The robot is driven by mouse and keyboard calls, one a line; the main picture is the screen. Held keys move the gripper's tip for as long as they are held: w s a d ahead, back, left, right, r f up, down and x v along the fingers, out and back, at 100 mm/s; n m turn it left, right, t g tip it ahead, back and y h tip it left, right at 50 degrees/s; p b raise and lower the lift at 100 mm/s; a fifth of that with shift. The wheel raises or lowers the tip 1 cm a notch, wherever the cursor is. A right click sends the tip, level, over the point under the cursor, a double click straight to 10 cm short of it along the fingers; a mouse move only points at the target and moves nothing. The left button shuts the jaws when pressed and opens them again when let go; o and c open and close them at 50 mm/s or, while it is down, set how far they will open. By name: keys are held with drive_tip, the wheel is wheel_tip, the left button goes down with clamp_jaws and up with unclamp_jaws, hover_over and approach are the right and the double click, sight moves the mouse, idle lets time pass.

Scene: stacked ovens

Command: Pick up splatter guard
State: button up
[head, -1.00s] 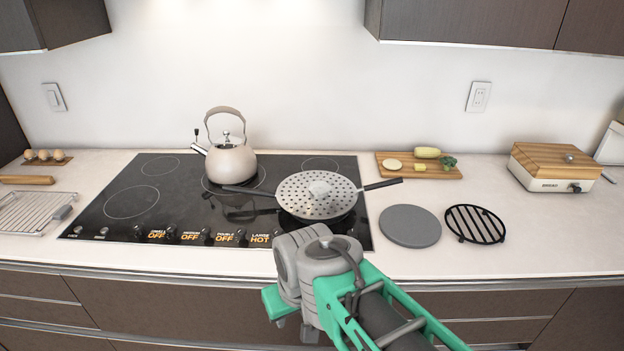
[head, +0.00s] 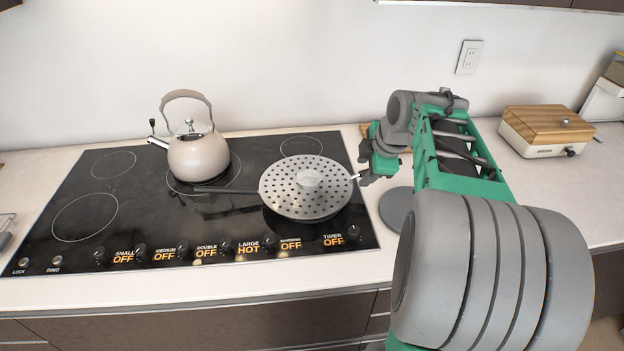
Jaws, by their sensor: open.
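The splatter guard (head: 306,186) is a round, perforated grey disc lying over a pan on the right part of the black cooktop. One dark handle (head: 228,189) points left; a second handle with a light metal stem (head: 355,177) points right toward my gripper. My gripper (head: 364,176) is at the right-hand handle, at the cooktop's right edge. Its jaws are open; whether the handle lies between the fingers is hard to tell at this size. My arm hides the area right of it.
A beige kettle (head: 198,155) stands on the cooktop (head: 150,215), left of the pan. A grey round mat (head: 397,208) lies on the counter, partly behind my arm. A wood-topped appliance (head: 546,131) stands at the right. The front left of the cooktop is clear.

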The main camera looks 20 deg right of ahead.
drive_tip(key=d+n, duration=0.3)
drive_tip(key=d, duration=0.3)
drive_tip(key=shift+t, duration=0.3)
drive_tip(key=x, duration=0.2)
drive_tip(key=p+x, duration=0.1)
drive_tip(key=x, duration=0.1)
drive_tip(key=d+p+x, duration=0.1)
drive_tip(key=x, duration=0.2)
drive_tip(key=shift+w+r, duration=0.1)
drive_tip(key=shift+w, duration=0.35)
clamp_jaws()
